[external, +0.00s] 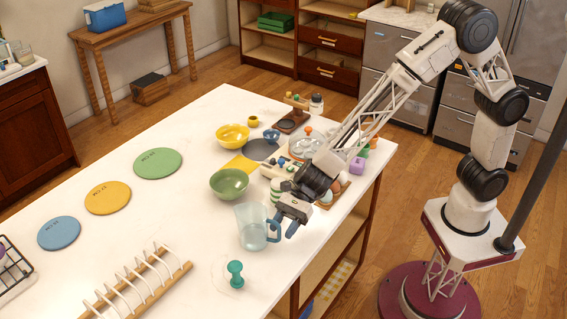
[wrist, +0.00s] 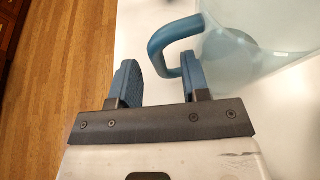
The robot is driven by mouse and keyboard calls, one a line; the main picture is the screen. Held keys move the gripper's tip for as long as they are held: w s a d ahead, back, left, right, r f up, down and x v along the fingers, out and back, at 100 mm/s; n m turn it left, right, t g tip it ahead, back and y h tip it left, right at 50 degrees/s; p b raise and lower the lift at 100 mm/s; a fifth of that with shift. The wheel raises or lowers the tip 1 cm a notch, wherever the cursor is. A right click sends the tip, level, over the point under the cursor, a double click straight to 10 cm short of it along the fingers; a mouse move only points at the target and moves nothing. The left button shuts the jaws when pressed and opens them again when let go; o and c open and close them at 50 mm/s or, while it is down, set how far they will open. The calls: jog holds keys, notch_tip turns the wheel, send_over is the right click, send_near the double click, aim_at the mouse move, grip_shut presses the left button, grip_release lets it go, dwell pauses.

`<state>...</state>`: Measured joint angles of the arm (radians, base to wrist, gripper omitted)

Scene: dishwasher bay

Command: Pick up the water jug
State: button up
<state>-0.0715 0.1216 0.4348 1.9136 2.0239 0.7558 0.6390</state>
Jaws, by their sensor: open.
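The water jug (external: 251,229) is a clear, bluish pitcher with a blue handle (external: 273,230). It stands upright on the white counter near its right edge in the external view. In the wrist view the jug (wrist: 262,45) fills the upper right, and its handle (wrist: 170,42) curves toward the fingers. My gripper (external: 283,227) is beside the handle. In the wrist view my gripper (wrist: 160,80) is open, with two blue fingers apart. The handle's lower end lies close to the fingertips, around the gap. I cannot tell whether it touches them.
A green bowl (external: 229,184) stands just behind the jug. A teal knobbed lid (external: 236,273) lies in front, and a white dish rack (external: 138,286) is at front left. Several small items crowd the counter under my arm. The counter's left middle holds flat coloured discs (external: 108,198).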

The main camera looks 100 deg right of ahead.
jog(key=shift+x, duration=1.1)
jog(key=shift+c, duration=0.4)
grip_shut()
